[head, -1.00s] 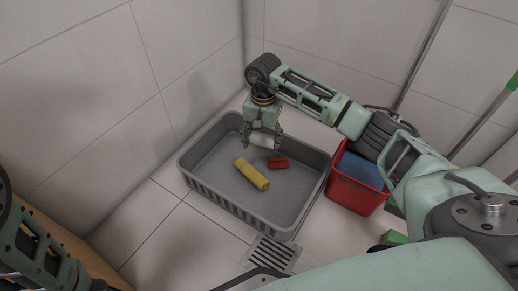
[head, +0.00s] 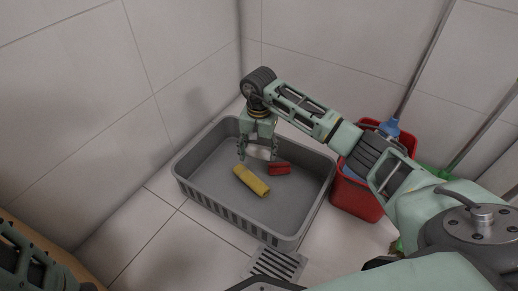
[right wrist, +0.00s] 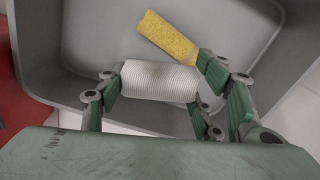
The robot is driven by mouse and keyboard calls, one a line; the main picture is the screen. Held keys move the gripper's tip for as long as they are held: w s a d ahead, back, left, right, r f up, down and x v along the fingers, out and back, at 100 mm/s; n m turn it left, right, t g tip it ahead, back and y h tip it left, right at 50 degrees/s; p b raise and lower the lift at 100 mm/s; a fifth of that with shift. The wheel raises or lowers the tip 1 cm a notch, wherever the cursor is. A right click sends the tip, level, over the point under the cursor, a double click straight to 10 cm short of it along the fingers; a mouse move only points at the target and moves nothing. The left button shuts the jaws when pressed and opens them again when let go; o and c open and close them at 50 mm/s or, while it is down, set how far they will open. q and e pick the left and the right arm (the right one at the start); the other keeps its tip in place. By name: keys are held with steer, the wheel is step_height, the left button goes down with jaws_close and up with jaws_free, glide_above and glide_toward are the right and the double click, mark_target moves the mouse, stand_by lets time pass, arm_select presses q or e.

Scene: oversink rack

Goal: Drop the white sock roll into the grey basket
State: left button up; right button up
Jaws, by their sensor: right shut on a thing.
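The white sock roll (right wrist: 160,80) is a ribbed white cylinder in the right wrist view, between the fingers of my right gripper (right wrist: 165,95). In the head view the roll (head: 259,152) shows as a pale patch between the fingertips of my right gripper (head: 259,150). That gripper is shut on it and points down over the inside of the grey basket (head: 205,150). The roll looks held above the basket floor; the exact height is hard to tell. Part of my left arm shows at lower left, but its gripper is not in view.
A yellow roll (head: 251,181) and a small red item (head: 279,168) lie in the basket. A red bucket (head: 357,198) with a blue bottle (head: 389,127) stands close to its right. Tiled walls rise behind. A floor drain (head: 275,265) is in front.

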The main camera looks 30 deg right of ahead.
mark_target(260, 148)
steer(key=o, duration=1)
steer(key=shift+r, duration=0.15)
step_height(260, 148, up, 12)
steer(key=shift+f, duration=0.1)
steer(key=shift+s, duration=0.1)
